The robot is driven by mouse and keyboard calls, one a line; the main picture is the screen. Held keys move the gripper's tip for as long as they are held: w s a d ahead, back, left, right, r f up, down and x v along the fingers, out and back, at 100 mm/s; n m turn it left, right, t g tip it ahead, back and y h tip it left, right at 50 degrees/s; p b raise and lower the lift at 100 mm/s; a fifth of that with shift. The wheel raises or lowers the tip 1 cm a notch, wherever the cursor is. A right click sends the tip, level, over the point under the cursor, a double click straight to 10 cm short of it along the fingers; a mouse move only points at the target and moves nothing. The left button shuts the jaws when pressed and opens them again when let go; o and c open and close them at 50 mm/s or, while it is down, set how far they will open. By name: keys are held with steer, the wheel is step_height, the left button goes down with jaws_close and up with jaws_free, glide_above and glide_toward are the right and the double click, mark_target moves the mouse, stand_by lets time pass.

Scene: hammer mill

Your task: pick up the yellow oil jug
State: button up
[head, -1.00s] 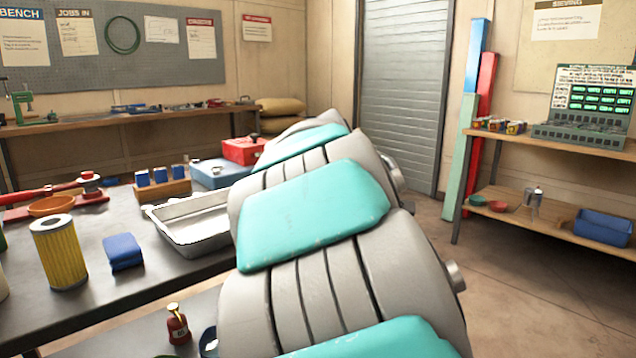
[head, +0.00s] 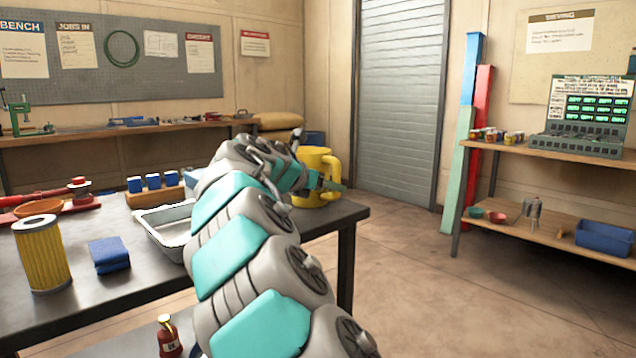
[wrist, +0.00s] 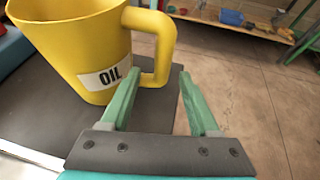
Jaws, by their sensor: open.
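The yellow oil jug (head: 318,165) stands upright at the far right corner of the dark table, partly hidden by my arm in the head view. In the wrist view the jug (wrist: 90,45) fills the upper left, with a white OIL label and its handle (wrist: 163,45) on the right. My gripper (wrist: 160,85) is open, with green fingers pointing at the handle from the near side. The left finger is close to the lower part of the handle; I cannot tell whether it touches. The right finger is over the floor beyond the table edge.
On the table (head: 120,285) are a metal tray (head: 165,225), a yellow filter (head: 42,255), a blue cloth (head: 109,255) and a block with blue pieces (head: 152,188). A shelf (head: 550,160) stands at the right. The floor between is clear.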

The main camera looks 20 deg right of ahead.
steer(key=x, duration=0.4)
steer(key=shift+s+f, duration=0.1)
steer(key=shift+c, duration=0.2)
jaws_close()
stand_by(0.3)
